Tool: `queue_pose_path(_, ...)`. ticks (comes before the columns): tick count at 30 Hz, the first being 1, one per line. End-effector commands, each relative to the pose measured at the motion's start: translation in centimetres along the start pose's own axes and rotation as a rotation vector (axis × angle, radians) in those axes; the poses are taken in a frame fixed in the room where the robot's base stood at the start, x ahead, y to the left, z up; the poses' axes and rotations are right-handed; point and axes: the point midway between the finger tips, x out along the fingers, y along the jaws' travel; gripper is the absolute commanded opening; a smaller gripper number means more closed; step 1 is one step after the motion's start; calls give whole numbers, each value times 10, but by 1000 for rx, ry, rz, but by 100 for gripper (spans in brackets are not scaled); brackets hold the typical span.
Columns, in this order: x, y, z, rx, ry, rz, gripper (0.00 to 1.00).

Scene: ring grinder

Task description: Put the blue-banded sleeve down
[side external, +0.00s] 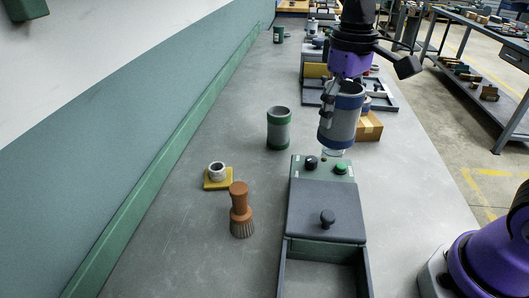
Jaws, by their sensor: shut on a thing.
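The blue-banded sleeve (341,128) is a grey cylinder with dark blue bands near its top and bottom. My gripper (328,103) is shut on it and holds it upright behind the grinder's green control panel. The sleeve's lower end appears above the bench, but the exact gap cannot be told from this one view. The gripper's finger shows at the sleeve's left side; the other finger is hidden.
A green-banded sleeve (279,129) stands to the left. The dark grinder lid (326,212) with its knob is in front. A brush (240,211), a ring on a yellow block (217,176) and a cardboard box (369,127) are nearby. The left bench is mostly clear.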

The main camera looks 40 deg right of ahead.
Motion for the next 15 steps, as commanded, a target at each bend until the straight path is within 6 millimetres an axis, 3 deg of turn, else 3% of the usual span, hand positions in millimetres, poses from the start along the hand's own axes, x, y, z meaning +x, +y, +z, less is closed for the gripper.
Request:
queue_pose_path(5,-2,-63,-43,-153,-3,0,22)
queue_pose_path(9,5,-137,-66,-302,-5,1,22)
queue_pose_path(15,28,-248,-57,-507,-6,1,22)
